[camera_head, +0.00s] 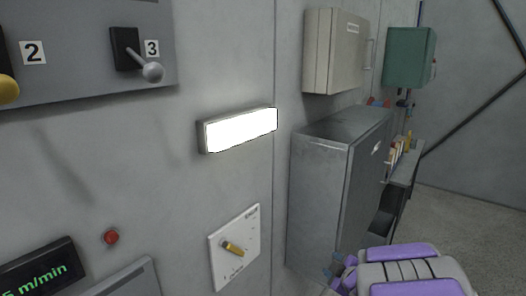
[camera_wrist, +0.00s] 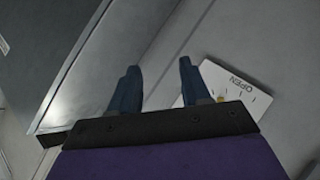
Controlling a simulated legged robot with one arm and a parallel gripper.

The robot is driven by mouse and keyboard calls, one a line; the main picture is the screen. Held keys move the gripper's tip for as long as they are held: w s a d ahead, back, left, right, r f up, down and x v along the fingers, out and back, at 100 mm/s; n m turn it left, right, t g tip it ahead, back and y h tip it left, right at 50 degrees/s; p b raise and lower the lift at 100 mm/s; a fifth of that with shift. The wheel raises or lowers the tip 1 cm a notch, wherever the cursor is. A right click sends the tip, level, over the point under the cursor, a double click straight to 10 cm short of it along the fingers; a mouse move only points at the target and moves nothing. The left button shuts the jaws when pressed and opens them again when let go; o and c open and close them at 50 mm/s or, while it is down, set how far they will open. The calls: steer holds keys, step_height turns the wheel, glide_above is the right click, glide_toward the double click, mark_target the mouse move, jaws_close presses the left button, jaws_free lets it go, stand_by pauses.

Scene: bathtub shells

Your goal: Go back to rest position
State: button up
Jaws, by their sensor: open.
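My gripper (camera_wrist: 158,82) shows in the wrist view with its two dark blue fingers apart and nothing between them. In the head view my purple and grey arm is at the bottom right, and a small part of the blue fingers (camera_head: 340,275) shows at its left. A white dial plate (camera_head: 234,246) with a yellow knob is on the grey wall, left of my gripper and apart from it in the head view. In the wrist view the plate (camera_wrist: 240,88), marked OPEN, is partly hidden behind my right finger and gripper body.
A grey metal cabinet (camera_head: 318,190) stands close beside my arm. A beige wall box (camera_head: 332,50) and a green box (camera_head: 408,56) hang above and behind. A lit panel (camera_head: 240,129), a lever (camera_head: 140,58) and a red button (camera_head: 111,237) are on the left wall. Floor at right is clear.

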steer(key=s+d+r+m+g+h, duration=0.1)
steer(key=s+d+m+g+h, duration=0.25)
steer(key=s, duration=0.45)
steer(key=s+d+r+m+g+h, duration=0.2)
steer(key=s+m, duration=0.3)
steer(key=s, duration=0.3)
steer(key=s+a+m+g+y, duration=0.1)
steer(key=s+a+g, duration=0.3)
steer(key=s, duration=0.9)
steer(key=s+a+m+g+y, duration=0.2)
steer(key=s+a+g, duration=0.2)
steer(key=s+a, duration=0.3)
steer(key=s, duration=0.5)
steer(key=shift+s+a, duration=0.4)
steer(key=shift+m, duration=0.25)
stand_by(0.4)
